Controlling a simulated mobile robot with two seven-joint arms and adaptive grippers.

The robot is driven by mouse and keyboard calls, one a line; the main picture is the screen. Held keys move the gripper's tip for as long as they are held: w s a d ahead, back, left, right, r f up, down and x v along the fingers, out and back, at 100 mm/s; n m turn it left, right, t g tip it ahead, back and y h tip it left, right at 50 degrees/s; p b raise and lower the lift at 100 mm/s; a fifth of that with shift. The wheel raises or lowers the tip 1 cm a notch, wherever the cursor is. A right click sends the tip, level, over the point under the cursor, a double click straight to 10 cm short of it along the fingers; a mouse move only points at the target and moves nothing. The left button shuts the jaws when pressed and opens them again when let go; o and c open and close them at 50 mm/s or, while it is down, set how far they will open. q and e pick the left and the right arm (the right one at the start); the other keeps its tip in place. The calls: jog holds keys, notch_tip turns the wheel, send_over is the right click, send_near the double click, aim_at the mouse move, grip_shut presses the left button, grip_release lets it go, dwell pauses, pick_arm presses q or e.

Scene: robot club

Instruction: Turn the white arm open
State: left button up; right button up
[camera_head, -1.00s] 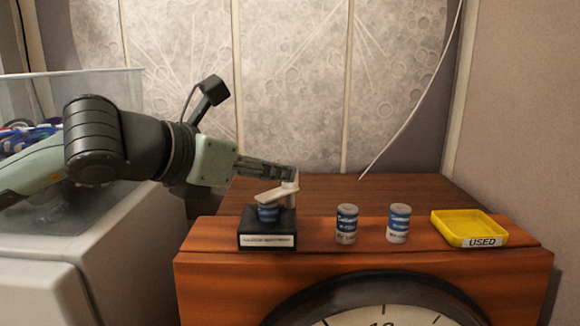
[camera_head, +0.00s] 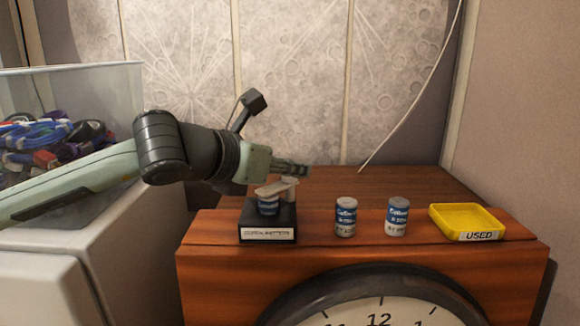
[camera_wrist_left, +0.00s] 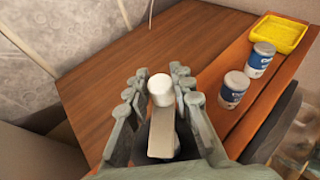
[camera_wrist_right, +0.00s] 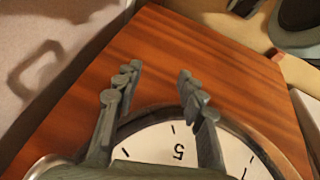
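My left gripper (camera_head: 305,171) reaches in from the left, just above and behind the post. In the left wrist view its fingers (camera_wrist_left: 160,82) are spread, with the white arm (camera_wrist_left: 163,132) and its round white end between them. I cannot tell whether a finger touches it. My right gripper (camera_wrist_right: 157,80) is open and empty in the right wrist view, above a clock face.
Two more cans (camera_head: 346,217) (camera_head: 396,217) and a yellow tray (camera_head: 466,221) marked USED stand to the right on the wooden clock case (camera_head: 210,262). A clear bin (camera_head: 100,85) of cables is at the left. The wooden top behind is clear.

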pick_arm(q)
grip_shut()
